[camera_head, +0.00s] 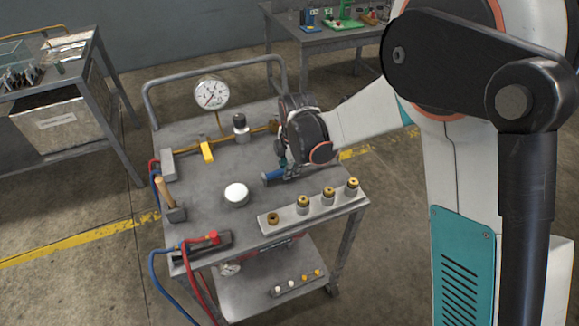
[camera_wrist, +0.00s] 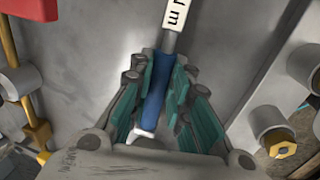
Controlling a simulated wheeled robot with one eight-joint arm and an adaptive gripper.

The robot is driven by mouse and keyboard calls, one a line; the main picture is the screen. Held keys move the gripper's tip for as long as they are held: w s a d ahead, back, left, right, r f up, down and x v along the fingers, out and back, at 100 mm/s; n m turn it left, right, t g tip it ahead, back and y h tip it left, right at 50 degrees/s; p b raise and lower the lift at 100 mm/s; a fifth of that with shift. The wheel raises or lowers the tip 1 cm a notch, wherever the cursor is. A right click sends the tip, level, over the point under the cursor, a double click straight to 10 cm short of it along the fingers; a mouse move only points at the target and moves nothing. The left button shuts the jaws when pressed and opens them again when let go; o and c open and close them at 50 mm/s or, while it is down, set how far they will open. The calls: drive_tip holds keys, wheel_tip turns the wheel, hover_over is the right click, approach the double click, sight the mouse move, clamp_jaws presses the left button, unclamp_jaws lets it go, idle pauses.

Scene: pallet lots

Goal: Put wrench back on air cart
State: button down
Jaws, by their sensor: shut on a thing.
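The wrench has a blue handle (camera_wrist: 154,100) and a grey shank with a white lettered label (camera_wrist: 175,14) in the wrist view. My gripper (camera_wrist: 160,78) is shut around the blue handle with its teal-padded fingers. In the head view a blue end of the wrench (camera_head: 271,176) shows beside my gripper (camera_head: 284,170), low over the right half of the grey air cart top (camera_head: 205,220). The rest of the wrench is hidden by my gripper there. I cannot tell whether the wrench touches the cart top.
A block with several brass fittings (camera_head: 303,206) lines the cart's front right edge. A white round piece (camera_head: 236,192), a pressure gauge (camera_head: 211,92), a yellow valve handle (camera_head: 207,151) and a wooden-handled tool (camera_head: 168,201) stand on the cart. Hoses hang at its left (camera_head: 157,265).

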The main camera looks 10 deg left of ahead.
drive_tip(key=shift+f, duration=0.3)
drive_tip(key=c, duration=1.4)
unclamp_jaws()
drive_tip(key=r, duration=0.4)
drive_tip(key=s+d+r, duration=0.1)
drive_tip(key=r, duration=0.3)
drive_tip(key=s+r, duration=0.1)
drive_tip(key=r, duration=0.3)
drive_tip(key=shift+d, duration=0.15)
